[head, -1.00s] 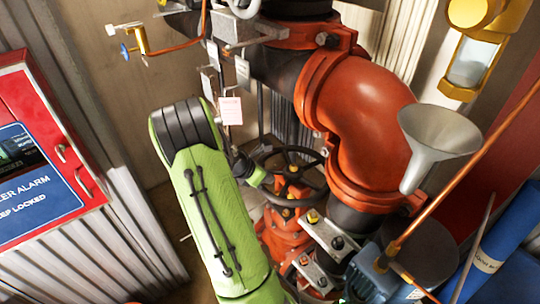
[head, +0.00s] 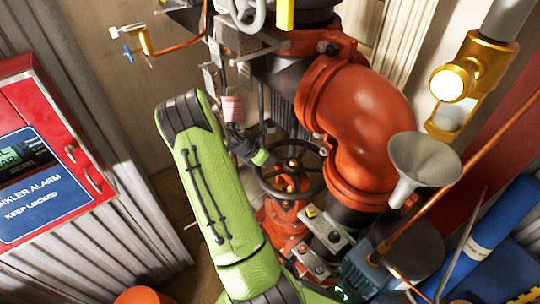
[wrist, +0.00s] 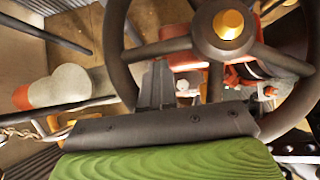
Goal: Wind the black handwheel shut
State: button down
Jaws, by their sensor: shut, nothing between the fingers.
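The black handwheel (head: 291,168) sits on a red valve (head: 282,222), left of and below the big orange pipe elbow. In the wrist view its spoked wheel (wrist: 160,48) fills the top, with a yellow nut at the hub. My gripper (wrist: 157,68) is shut and empty, its dark fingers pointing into the gap between spokes beside the hub. I cannot tell whether they touch a spoke. In the head view my wrist (head: 262,157) is at the wheel's upper left rim; the fingertips are hard to make out there.
The orange pipe elbow (head: 365,125) crowds the wheel's right side. A grey funnel (head: 422,162) and copper pipe (head: 460,178) stand further right. Paper tags (head: 232,108) hang above my wrist. A red alarm cabinet (head: 45,150) is at the left wall. Floor shows between cabinet and arm.

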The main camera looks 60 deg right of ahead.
notch_tip(320, 180, up, 6)
jog(key=w+d+p, duration=0.1)
jog(key=p, duration=0.2)
jog(key=s+a+f+m+t+y+b, duration=0.1)
jog(key=s+a+m+b, duration=0.7)
jog(key=m, duration=1)
notch_tip(320, 180, down, 6)
jog(key=w+b, duration=0.1)
jog(key=b, duration=0.1)
jog(key=w+d+r+p, duration=0.1)
jog(key=w+d+p, duration=0.25)
jog(key=w, duration=0.25)
jog(key=shift+s+a+r+p, duration=0.15)
jog(key=shift+r+p, duration=0.3)
jog(key=shift+r, duration=0.45)
jog(key=shift+s+a+r+p, duration=0.15)
jog(key=shift+r+p, duration=0.35)
jog(key=shift+r, duration=0.45)
jog(key=shift+s+a+r+p, duration=0.15)
jog(key=shift+r+p, duration=0.3)
jog(key=shift+r, duration=0.45)
